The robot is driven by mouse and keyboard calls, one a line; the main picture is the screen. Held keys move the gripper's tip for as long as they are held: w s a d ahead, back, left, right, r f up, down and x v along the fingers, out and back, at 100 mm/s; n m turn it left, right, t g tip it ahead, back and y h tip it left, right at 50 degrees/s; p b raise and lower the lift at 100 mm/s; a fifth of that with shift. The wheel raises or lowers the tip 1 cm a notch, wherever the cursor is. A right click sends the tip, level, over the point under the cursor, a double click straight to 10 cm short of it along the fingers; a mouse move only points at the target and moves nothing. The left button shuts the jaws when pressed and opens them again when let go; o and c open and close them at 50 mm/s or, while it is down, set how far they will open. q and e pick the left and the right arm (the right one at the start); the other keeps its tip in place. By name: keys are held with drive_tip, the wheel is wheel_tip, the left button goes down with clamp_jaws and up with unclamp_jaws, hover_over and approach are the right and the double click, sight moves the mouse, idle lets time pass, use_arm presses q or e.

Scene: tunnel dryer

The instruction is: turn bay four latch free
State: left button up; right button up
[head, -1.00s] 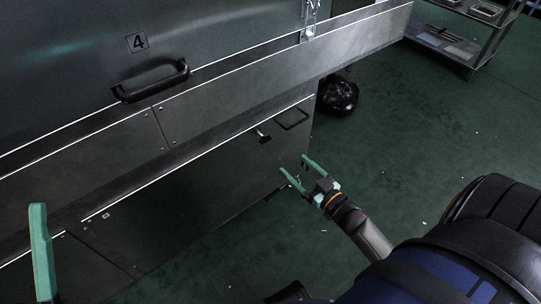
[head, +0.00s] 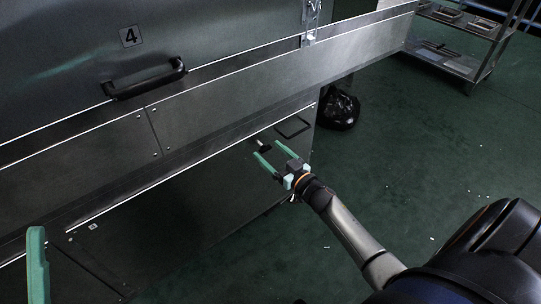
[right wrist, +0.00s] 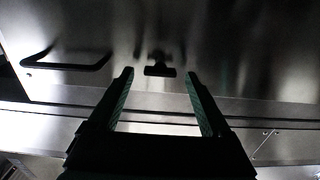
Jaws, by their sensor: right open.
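The latch is a small T-shaped turn handle (head: 263,147) on the lower metal panel, below the door with the number 4 plate (head: 131,36). In the right wrist view the dark latch bar (right wrist: 160,71) lies level, crosswise between and just beyond the fingertips. My right gripper (head: 268,150) is open, its green fingers pointing at the latch from the front right. In the right wrist view the open fingers (right wrist: 158,80) have nothing between them; I cannot tell any contact with the latch. One green finger of my left gripper (head: 37,262) shows at the lower left; its opening cannot be judged.
A black loop handle (head: 293,127) sits beside the latch. A larger black door handle (head: 146,80) and a ledge (head: 230,84) jut out above. A metal clasp (head: 310,22) hangs above. A black bag (head: 341,110) and a shelf rack (head: 462,45) stand right. Floor at right is mostly clear.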

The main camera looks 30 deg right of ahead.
drive_tip(key=shift+w, duration=0.2)
clamp_jaws()
idle(0.6)
